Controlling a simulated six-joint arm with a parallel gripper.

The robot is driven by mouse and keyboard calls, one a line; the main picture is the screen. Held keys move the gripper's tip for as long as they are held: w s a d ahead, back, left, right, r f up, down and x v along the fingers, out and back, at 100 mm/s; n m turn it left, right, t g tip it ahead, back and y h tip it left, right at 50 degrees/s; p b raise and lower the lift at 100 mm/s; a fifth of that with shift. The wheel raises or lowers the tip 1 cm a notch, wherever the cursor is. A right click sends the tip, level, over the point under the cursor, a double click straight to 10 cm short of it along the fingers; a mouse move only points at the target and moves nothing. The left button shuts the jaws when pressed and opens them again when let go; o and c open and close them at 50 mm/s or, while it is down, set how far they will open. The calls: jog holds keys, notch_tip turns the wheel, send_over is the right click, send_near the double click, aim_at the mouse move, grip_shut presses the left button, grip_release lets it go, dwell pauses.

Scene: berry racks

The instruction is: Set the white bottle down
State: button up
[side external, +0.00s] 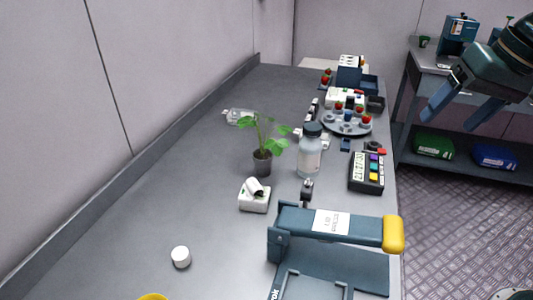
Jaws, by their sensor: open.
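A white bottle (309,158) with a dark cap stands upright on the grey bench (200,215), just right of a potted plant. My gripper (457,102) is at the upper right, open and empty. It is well apart from the bottle, up and to the right of it, beyond the bench's right edge in the picture. The bottle's base appears to rest on the bench top.
A potted plant (262,160) stands close to the bottle's left. A colored-button box (367,172) lies to its right, a round berry tray (347,123) behind. A blue press with yellow handle (393,234) stands in front. The bench's left front is mostly clear around a white cap (181,257).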

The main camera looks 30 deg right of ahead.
jog(key=s+d+f+n, duration=0.1)
jog(key=s+f+n, duration=0.1)
jog(key=s, duration=0.3)
jog(key=s+d+f+n+t+h, duration=0.1)
jog(key=s+f+n, duration=0.1)
jog(key=s, duration=0.3)
jog(key=shift+s+d+f+n, duration=0.15)
jog(key=shift+d+f+n, duration=0.25)
jog(key=shift+f, duration=0.2)
